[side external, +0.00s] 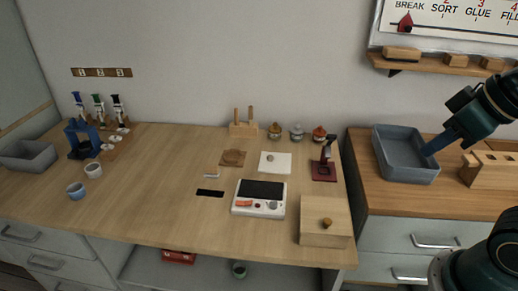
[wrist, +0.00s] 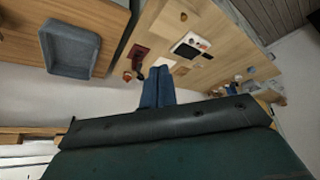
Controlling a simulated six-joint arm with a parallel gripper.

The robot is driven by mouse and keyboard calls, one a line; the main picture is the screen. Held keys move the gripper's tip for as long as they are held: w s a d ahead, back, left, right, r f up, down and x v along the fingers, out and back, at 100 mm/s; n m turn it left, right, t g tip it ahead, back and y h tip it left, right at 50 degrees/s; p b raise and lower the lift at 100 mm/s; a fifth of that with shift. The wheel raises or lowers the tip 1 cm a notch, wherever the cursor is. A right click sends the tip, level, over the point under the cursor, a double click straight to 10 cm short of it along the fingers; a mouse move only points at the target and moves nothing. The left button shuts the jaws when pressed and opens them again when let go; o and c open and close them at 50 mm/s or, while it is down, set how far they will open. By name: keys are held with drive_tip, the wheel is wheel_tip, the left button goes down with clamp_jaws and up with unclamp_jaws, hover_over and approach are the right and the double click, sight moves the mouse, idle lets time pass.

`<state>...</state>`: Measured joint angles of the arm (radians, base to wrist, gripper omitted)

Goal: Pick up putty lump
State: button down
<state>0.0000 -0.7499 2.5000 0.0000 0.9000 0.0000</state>
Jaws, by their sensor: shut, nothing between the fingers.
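The white tile also shows beyond the fingertips in the wrist view (wrist: 164,63), but I cannot make out the lump there.
The grey tray (side external: 410,176) looks empty. A wooden slotted block (side external: 490,172) stands to its right. A white scale (side external: 259,208), a wooden box (side external: 325,236), a dark red stand (side external: 323,172) and small lidded jars (side external: 296,133) surround the tile.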

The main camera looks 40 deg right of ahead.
idle(0.3)
drive_tip(key=c, duration=1.2)
unclamp_jaws()
drive_tip(key=w+d+n, duration=0.1)
drive_tip(key=w+n, duration=0.1)
drive_tip(key=w, duration=2)
drive_tip(key=w+d+f, duration=0.1)
drive_tip(key=w+f, duration=0.4)
drive_tip(key=w, duration=0.1)
drive_tip(key=w+d+f+n+y, duration=0.1)
drive_tip(key=w+f, duration=0.5)
drive_tip(key=w+d+f+n+g, duration=0.1)
drive_tip(key=w+f, duration=0.5)
drive_tip(key=shift+d+f+y, duration=0.25)
drive_tip(key=shift+d+y, duration=0.05)
drive_tip(key=shift+d, duration=0.1)
